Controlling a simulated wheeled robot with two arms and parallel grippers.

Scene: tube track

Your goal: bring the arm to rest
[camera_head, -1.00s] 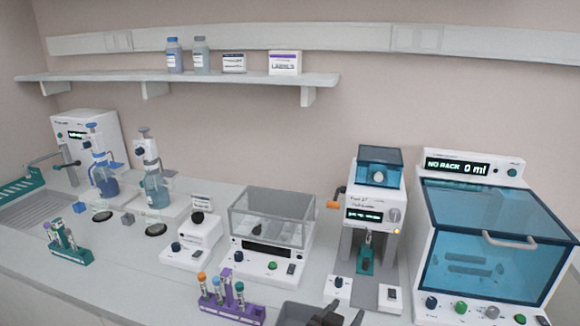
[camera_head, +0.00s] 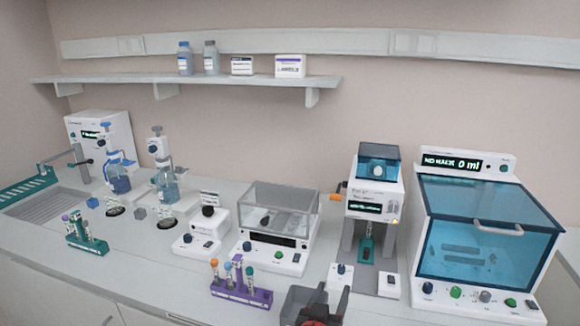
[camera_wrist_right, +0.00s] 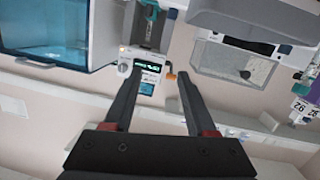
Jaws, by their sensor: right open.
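My right gripper (camera_head: 328,305) shows at the bottom edge of the head view, dark with a bit of red, in front of the bench. In the right wrist view the gripper (camera_wrist_right: 157,74) has its two black fingers wide apart with nothing between them. The wrist view looks tilted and upside down, with the small white machine (camera_wrist_right: 145,62) beyond the fingers. My left gripper is not in view.
A purple tube rack (camera_head: 240,292) and a green tube rack (camera_head: 88,245) stand on the bench. A balance (camera_head: 275,262) and a blue-windowed cabinet (camera_head: 485,283) stand behind.

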